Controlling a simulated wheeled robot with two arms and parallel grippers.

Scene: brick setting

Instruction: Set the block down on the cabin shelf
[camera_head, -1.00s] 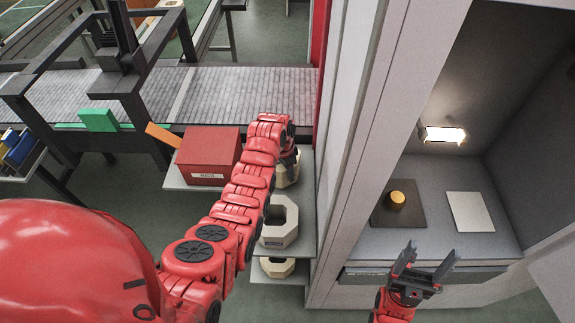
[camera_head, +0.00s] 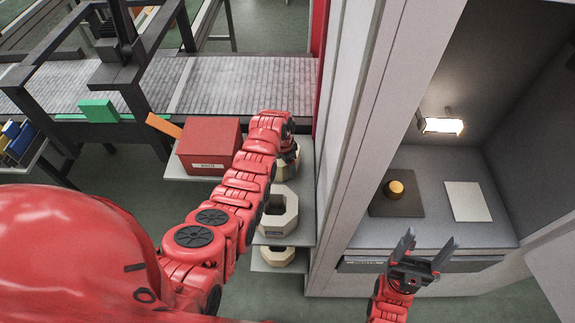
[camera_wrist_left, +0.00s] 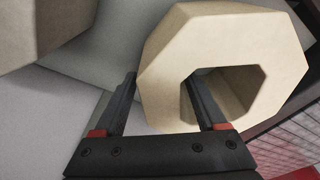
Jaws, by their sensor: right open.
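A beige octagonal block with a hole (camera_wrist_left: 225,55) fills the upper right of the left wrist view. In the head view it shows only partly (camera_head: 286,166), behind my left wrist. My left gripper (camera_wrist_left: 160,80) has one finger outside the block's wall and the other inside its hole; it appears shut on that wall. The left fingertips are hidden in the head view. The cabin shelf (camera_head: 428,228) is the grey surface in the lit recess at the right. My right gripper (camera_head: 430,244) is open and empty in front of it.
On the cabin shelf lie a dark plate (camera_head: 410,209) with a yellow knob (camera_head: 396,188) and a pale plate (camera_head: 467,202). A cabin side wall (camera_head: 350,130) stands between my left gripper and the recess. More beige blocks (camera_head: 291,214) and a red box (camera_head: 207,143) sit on the left rack.

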